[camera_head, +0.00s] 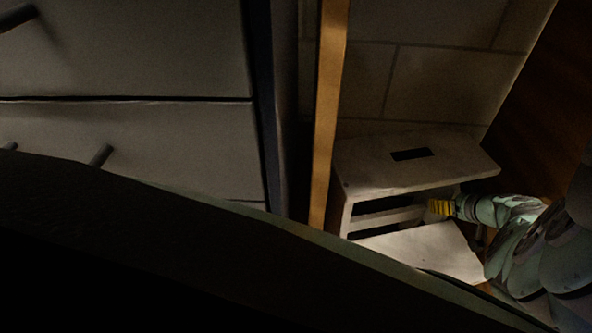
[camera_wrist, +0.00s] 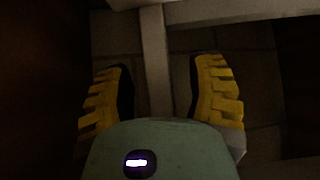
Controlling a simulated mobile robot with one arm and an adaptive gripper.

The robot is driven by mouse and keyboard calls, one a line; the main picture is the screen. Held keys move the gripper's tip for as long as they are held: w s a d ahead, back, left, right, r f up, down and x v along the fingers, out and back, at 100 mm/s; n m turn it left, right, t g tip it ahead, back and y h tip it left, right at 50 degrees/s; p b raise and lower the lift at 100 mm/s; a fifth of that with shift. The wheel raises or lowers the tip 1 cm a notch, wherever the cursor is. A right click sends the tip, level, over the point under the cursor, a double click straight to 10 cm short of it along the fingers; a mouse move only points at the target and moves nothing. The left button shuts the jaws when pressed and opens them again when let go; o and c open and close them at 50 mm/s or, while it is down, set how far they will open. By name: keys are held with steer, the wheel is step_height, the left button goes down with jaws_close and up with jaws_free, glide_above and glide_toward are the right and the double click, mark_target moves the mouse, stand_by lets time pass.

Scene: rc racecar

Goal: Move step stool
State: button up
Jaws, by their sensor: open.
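The step stool (camera_head: 380,175) is pale, with two steps and a dark hand slot in its top. It stands upright on the floor in the right half of the head view. My gripper (camera_head: 438,207) is at the stool's right side, between the upper and lower steps. In the wrist view my gripper (camera_wrist: 160,95) has its two yellow ribbed fingers wide apart. A pale upright bar of the stool (camera_wrist: 155,60) runs between the fingers and meets a crosswise bar at the top. I see gaps on both sides of the bar, so the fingers do not visibly press it.
Grey drawers (camera_head: 130,50) with dark handles fill the left. A wooden post or panel edge (camera_head: 328,110) stands just left of the stool. A dark brown wooden surface (camera_head: 540,100) is at the right. A tiled surface (camera_head: 430,80) lies behind the stool. A dark shape covers the lower left.

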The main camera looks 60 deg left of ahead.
jaws_close()
stand_by(0.3)
steer(key=shift+f, duration=0.15)
steer(key=shift+w+d+f+b, duration=0.15)
steer(key=shift+w+b, duration=0.35)
steer(key=shift+w, duration=0.4)
